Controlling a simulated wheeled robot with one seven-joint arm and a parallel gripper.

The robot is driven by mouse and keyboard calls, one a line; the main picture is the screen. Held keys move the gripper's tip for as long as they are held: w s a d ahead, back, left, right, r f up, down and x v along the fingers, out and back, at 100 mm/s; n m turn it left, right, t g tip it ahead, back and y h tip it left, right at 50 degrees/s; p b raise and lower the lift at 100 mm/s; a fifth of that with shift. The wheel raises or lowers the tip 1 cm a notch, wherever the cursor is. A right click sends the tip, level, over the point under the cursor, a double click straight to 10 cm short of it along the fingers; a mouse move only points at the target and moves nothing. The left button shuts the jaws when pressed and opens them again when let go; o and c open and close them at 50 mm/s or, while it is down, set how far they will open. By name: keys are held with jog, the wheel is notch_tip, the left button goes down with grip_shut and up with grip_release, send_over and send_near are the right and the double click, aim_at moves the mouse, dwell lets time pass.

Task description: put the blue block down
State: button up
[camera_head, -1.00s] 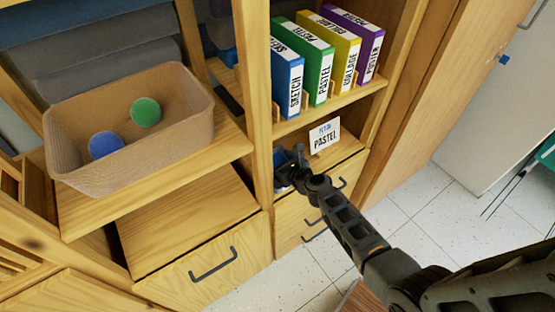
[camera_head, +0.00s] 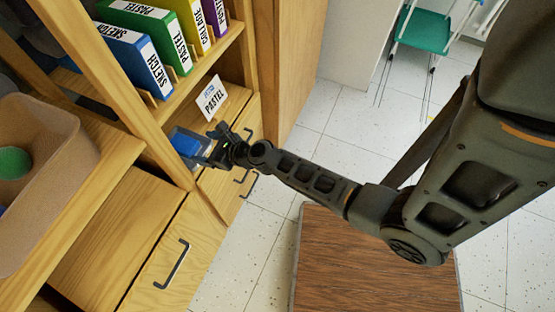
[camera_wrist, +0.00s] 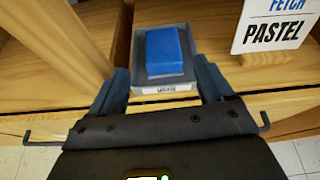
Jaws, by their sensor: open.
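The blue block (camera_wrist: 164,50) lies in a small grey tray (camera_wrist: 132,72) on the cabinet's lower shelf. In the head view, the block (camera_head: 186,144) is partly hidden behind my gripper (camera_head: 216,152). In the wrist view, my gripper (camera_wrist: 162,84) is open, with one finger at each side of the tray's near end. The fingers are apart from the block, which lies just beyond them.
A white PASTEL card (camera_head: 211,97) stands to the right of the tray. Several labelled binders (camera_head: 146,62) fill the shelf above. Wooden uprights (camera_head: 118,85) frame the shelf. A brown bin (camera_head: 62,172) stands at left.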

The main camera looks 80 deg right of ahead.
jog(key=s+a+r+n, duration=0.5)
jog(key=s+a+n, duration=0.1)
jog(key=s+n, duration=0.35)
jog(key=s+a+r+n, duration=0.4)
jog(key=s+a+n, duration=0.2)
jog(key=s+n, duration=0.3)
jog(key=s+a+r+n+t+y, duration=0.1)
jog(key=s+a+r+n, duration=0.2)
jog(key=r+n, duration=0.7)
jog(key=s+a+r+n+t+y, duration=0.1)
jog(key=s+a+r+n, duration=0.3)
jog(key=r+n, duration=0.6)
jog(key=shift+s+a+y, duration=0.15)
jog(key=shift+s+y, duration=0.15)
jog(key=shift+y, duration=0.5)
